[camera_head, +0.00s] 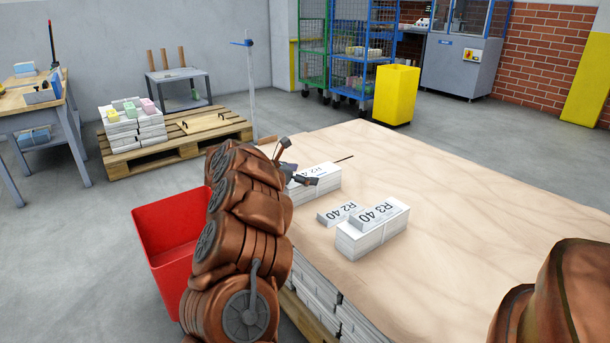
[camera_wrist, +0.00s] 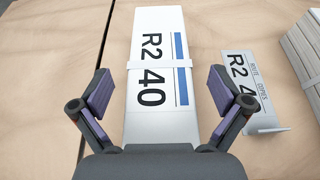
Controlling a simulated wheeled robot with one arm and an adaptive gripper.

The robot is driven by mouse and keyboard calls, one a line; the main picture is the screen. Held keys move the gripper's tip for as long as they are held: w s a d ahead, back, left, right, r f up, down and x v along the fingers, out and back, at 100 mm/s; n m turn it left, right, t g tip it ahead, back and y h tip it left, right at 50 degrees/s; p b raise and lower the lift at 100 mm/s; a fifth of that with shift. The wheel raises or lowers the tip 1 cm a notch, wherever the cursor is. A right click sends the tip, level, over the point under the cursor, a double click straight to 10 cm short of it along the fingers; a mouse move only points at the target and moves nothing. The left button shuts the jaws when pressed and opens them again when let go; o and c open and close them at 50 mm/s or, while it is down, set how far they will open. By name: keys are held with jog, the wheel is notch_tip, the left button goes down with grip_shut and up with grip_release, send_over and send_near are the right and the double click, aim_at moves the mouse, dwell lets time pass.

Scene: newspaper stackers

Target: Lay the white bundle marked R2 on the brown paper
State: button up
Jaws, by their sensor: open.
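The white bundle marked R2 40 (camera_wrist: 158,50) has a blue stripe and a pale strap around it. It lies on the broad brown surface (camera_head: 455,210). In the head view its marked top (camera_head: 325,177) is partly hidden by my gripper (camera_head: 303,180). In the wrist view my gripper (camera_wrist: 165,92) is open, with one purple-padded finger on each side of the bundle's near part and gaps between. Whether the fingers reach below its top is unclear. A thin white card marked R2 40 (camera_head: 337,213) lies to the bundle's right.
A red bin (camera_head: 170,235) is left of my arm. A yellow bin (camera_head: 396,95) stands behind.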

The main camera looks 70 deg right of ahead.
jog(key=v, duration=1.1)
jog(key=shift+a, duration=0.25)
jog(key=shift+w+r, duration=0.1)
jog(key=shift+r, duration=0.05)
